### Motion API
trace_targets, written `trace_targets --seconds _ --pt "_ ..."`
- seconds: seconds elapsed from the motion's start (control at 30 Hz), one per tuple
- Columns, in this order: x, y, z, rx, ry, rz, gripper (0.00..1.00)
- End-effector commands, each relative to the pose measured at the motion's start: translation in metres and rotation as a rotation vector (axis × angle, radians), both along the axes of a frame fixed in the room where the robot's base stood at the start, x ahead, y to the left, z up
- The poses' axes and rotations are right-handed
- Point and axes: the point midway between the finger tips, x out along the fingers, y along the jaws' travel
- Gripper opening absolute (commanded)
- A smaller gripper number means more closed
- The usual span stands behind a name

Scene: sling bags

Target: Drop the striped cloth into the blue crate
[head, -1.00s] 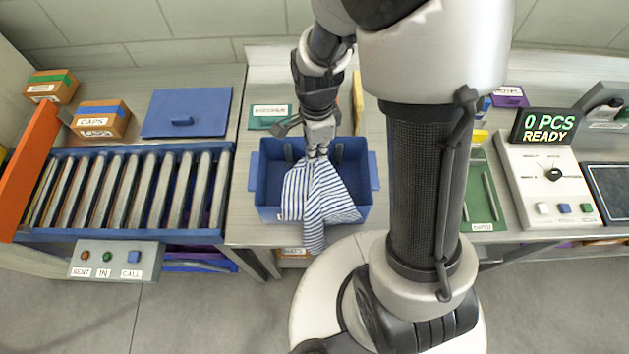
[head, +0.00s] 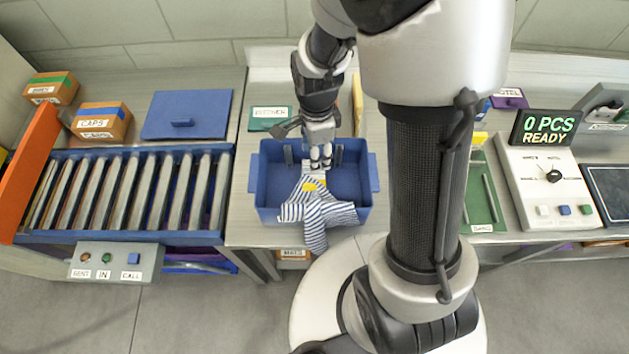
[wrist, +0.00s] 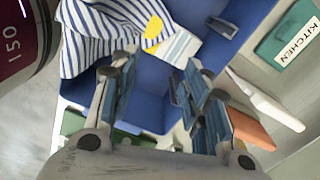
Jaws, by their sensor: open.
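The blue-and-white striped cloth (head: 325,211) lies slumped in the front part of the blue crate (head: 268,178), with one end hanging over the crate's front wall. A yellow patch and a pale tag show on it. In the wrist view the striped cloth (wrist: 112,32) lies at the top left, over the blue crate (wrist: 150,78). My gripper (head: 320,165) is above the back half of the crate, apart from the cloth. In the wrist view my gripper's fingers (wrist: 165,88) are spread, with nothing between them.
A green KITCHEN label plate (head: 271,117) lies behind the crate. A roller conveyor (head: 130,190) stands to the left, with a blue lid (head: 187,114) and CAPS boxes (head: 102,121) behind it. A counter showing 0 PCS (head: 546,127) stands to the right.

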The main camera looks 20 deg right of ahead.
Motion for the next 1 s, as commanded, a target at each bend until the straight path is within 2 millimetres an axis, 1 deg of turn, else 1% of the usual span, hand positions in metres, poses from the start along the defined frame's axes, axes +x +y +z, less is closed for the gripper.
trace_targets --seconds 0.27,0.3,0.73,1.0 --pt "0.0 0.0 0.0 0.0 0.0 0.0 0.5" --pt "0.0 0.0 0.0 0.0 0.0 0.0 0.51" --pt "0.0 0.0 0.0 0.0 0.0 0.0 0.8" --pt "0.0 0.0 0.0 0.0 0.0 0.0 0.8"
